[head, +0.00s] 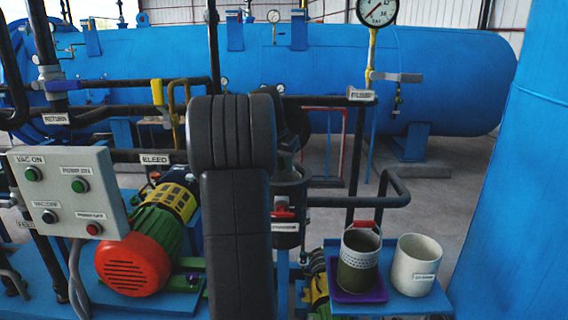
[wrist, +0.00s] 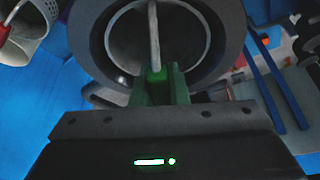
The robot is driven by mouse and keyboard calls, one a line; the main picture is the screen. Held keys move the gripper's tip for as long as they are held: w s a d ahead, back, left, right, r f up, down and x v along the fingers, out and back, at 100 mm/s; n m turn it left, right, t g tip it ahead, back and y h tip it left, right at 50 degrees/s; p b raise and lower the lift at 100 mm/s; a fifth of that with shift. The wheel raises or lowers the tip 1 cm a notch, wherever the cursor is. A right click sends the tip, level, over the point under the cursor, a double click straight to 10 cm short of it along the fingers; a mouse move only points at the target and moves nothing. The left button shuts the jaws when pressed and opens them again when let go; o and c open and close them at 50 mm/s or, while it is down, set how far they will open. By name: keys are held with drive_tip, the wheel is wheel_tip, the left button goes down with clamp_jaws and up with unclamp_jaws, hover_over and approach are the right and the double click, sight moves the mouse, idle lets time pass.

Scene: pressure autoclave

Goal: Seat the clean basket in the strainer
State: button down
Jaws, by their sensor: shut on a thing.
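The strainer (head: 290,190) is a dark upright pipe body partly hidden behind my arm in the head view. In the wrist view its thick dark round rim (wrist: 88,38) surrounds a thinner, lighter ring, which looks like the clean basket (wrist: 125,68). My gripper (wrist: 157,82) is shut on the basket's pale handle (wrist: 153,30) over the opening. The basket looks roughly centred within the strainer's rim; I cannot tell how deep it sits. My gripper and the held basket are hidden behind my arm in the head view.
A red-handled basket (head: 358,262) stands on a purple tray (head: 345,294), beside a white labelled container (head: 415,265), on a blue shelf at right. A control box (head: 70,195) and a red-green pump motor (head: 140,250) stand left. Dark pipes (head: 385,200) run right of the strainer.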

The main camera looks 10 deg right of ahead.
sight(284, 172)
drive_tip(key=shift+f+b, duration=0.9)
drive_tip(key=shift+f, duration=0.7)
drive_tip(key=c, duration=1.3)
unclamp_jaws()
drive_tip(key=v, duration=1.4)
drive_tip(key=shift+a, duration=0.1)
drive_tip(key=x, duration=1.4)
drive_tip(key=shift+r+p, duration=0.3)
drive_tip(key=shift+r, duration=0.2)
